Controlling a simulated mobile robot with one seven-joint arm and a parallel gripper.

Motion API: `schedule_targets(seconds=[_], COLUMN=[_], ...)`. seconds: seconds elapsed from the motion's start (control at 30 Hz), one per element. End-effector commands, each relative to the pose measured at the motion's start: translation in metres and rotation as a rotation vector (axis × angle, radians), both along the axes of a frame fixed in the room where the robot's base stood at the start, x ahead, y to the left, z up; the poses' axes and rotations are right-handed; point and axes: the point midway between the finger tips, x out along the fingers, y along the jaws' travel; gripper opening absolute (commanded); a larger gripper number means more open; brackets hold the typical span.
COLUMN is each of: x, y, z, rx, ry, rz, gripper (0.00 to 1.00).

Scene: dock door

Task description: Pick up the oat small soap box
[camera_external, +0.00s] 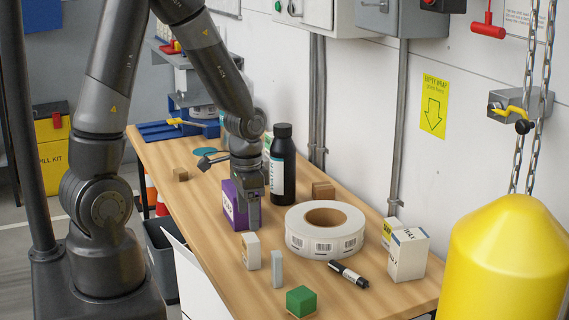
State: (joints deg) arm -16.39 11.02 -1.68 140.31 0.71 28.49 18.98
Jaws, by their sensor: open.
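A small oat-coloured box (250,251) stands upright on the wooden table, near its front left edge. It looks like the oat small soap box, though its label is too small to read. My gripper (250,222) points down over the table, behind the oat box and apart from it. It is open, seen nearly edge-on, and no object shows held in it. A purple box (234,206) stands right beside the fingers and is partly hidden by them; I cannot tell whether they touch.
A slim grey block (277,269) stands just right of the oat box, and a green block (301,301) in front. A label roll (325,230), a marker (349,275), white boxes (408,254) and a dark bottle (283,165) stand or lie around. A yellow cylinder (510,260) is at right.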

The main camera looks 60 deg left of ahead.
Motion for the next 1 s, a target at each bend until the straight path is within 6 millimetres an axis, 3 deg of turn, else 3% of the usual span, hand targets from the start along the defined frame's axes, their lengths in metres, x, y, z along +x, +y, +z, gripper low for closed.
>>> schedule_targets(seconds=[0.4,0.73,1.0], x=[0.0,0.001,0.005], y=[0.0,0.001,0.001], z=[-0.047,-0.064,-0.095], rx=[-0.002,-0.002,-0.002], ry=[0.007,0.004,0.006], rz=[-0.002,-0.001,-0.001], gripper=[0.71,0.71,0.71])
